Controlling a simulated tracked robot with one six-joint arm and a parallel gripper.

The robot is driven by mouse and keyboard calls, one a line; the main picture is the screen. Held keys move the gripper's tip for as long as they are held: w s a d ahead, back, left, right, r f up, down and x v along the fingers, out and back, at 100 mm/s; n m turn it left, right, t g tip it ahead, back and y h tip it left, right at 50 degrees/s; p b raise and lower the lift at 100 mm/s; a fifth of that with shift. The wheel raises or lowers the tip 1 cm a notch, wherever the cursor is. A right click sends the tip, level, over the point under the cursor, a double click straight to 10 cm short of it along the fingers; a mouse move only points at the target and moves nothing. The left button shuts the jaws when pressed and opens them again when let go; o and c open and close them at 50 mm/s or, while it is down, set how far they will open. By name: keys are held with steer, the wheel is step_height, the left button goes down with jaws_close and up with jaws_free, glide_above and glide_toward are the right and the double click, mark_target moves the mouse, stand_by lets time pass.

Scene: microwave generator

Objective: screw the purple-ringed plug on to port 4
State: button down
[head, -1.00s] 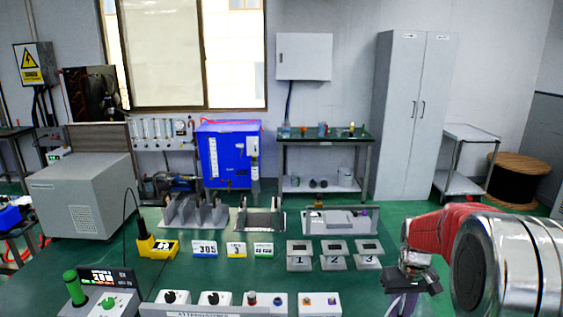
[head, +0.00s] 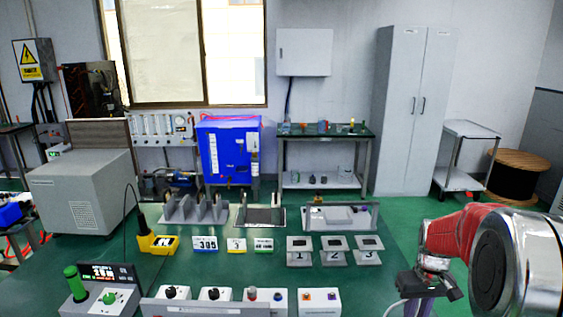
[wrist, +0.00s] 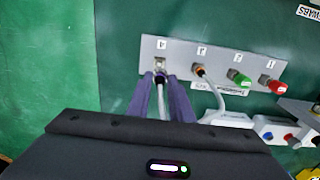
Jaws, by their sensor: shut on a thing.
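In the wrist view the grey port panel (wrist: 215,59) lies across the top, its labels upside down, with port 4 (wrist: 160,63) at the left end. My gripper (wrist: 161,78) has its two purple fingers shut on a plug (wrist: 160,77) with a pale cable running back between them. The plug's nose is at or just in front of port 4; I cannot tell if it touches. Its ring is mostly hidden by the fingers. In the head view my gripper (head: 420,305) is at the lower right, its tips cut off by the frame edge.
Port 3 holds a plug (wrist: 199,70) with an orange-brown ring and a pale cable, close right of my fingers. A green fitting (wrist: 239,77) and a red fitting (wrist: 271,86) fill the other ports. The green surface left of the panel is clear.

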steer(key=shift+s+d, duration=0.1)
steer(key=shift+f, duration=0.2)
steer(key=shift+n, duration=0.3)
steer(key=shift+f, duration=2.75)
steer(key=shift+f, duration=0.5)
steer(key=c, duration=1.5)
jaws_free()
step_height(320, 180, up, 14)
steer(key=shift+f, duration=0.1)
